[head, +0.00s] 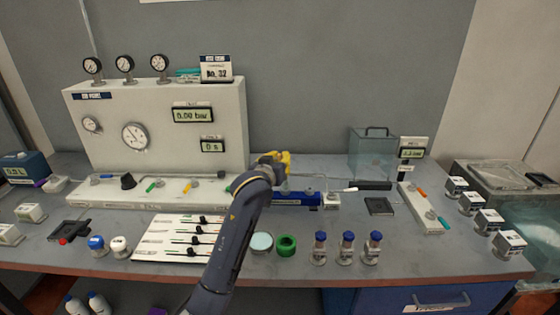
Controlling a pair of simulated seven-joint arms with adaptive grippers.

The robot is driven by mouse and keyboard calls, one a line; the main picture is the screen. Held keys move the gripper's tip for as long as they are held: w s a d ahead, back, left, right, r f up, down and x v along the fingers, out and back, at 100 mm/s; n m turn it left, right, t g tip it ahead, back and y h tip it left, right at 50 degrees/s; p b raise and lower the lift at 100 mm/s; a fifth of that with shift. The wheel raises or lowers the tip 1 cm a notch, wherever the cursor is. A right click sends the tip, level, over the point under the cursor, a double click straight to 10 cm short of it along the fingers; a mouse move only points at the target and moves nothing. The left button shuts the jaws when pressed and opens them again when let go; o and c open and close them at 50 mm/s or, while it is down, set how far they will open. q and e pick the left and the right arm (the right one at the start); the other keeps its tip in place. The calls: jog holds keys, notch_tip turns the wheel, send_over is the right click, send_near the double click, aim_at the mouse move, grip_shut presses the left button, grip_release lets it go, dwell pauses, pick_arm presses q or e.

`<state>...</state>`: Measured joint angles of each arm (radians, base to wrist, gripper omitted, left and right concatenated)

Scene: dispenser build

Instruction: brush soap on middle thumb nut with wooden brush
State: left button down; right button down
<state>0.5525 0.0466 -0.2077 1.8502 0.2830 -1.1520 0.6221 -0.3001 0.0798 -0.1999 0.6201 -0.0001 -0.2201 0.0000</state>
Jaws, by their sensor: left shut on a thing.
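My left gripper (283,183) is at the left end of a blue fixture (297,199) in the middle of the table. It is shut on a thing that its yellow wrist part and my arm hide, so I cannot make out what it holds. Small fittings stand along the top of the blue fixture. They are too small to tell which is the middle thumb nut. A pale round dish (262,241) and a green ring-shaped cup (287,244) sit in front. I cannot surely pick out the wooden brush or the soap. My right gripper is not in view.
A white gauge panel (165,130) stands behind at the left. A white tray with black-handled tools (177,238) lies front left. Several blue-capped bottles (347,247) stand front right. A clear tank (373,155) and a valve board (422,208) are at the right.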

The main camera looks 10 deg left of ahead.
pick_arm(q)
jog(key=shift+s, duration=0.45)
jog(key=shift+w, duration=0.5)
jog(key=shift+s+f, duration=0.1)
jog(key=shift+s, duration=0.15)
jog(key=shift+s+d, duration=0.1)
jog(key=shift+s, duration=0.15)
jog(key=shift+w, duration=0.2)
jog(key=shift+w, duration=0.3)
jog(key=shift+s, duration=0.4)
dwell(0.6)
